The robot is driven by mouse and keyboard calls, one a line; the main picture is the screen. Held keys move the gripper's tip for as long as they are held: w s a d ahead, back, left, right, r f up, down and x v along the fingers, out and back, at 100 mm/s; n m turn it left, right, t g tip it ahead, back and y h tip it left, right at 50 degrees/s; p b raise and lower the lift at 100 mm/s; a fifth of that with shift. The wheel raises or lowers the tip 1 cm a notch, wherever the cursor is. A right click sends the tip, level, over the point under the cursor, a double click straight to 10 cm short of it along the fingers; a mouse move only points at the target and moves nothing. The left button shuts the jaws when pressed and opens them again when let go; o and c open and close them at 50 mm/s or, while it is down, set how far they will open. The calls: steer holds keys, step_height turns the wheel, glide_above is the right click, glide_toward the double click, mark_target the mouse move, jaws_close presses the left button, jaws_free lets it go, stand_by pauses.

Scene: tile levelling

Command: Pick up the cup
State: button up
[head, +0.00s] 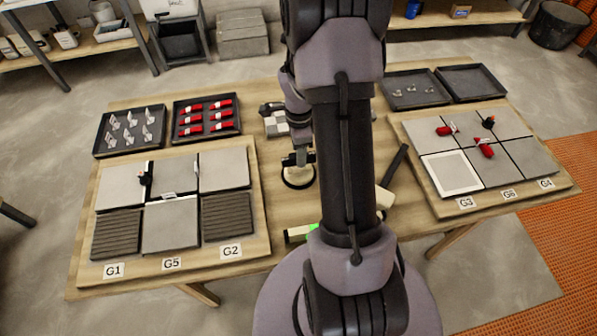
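A round pale disc with a dark rim (298,178), which looks like the suction cup, sits on the wooden table (283,222) left of my arm's column. My gripper (299,160) points down directly over its far part and partly hides it. The fingers are small and dark here, and I cannot tell whether they are open, shut or touching the cup.
Left and right boards hold grey tiles (171,227) (525,157) with clips and red wedges. Trays of white clips (130,128) and red wedges (207,118) stand at back left. A dark bar (394,166) and a green-lit tool (300,234) lie near my arm.

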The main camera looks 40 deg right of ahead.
step_height(320, 180, down, 3)
steer(key=shift+r, duration=0.35)
steer(key=shift+c, duration=0.8)
jaws_close()
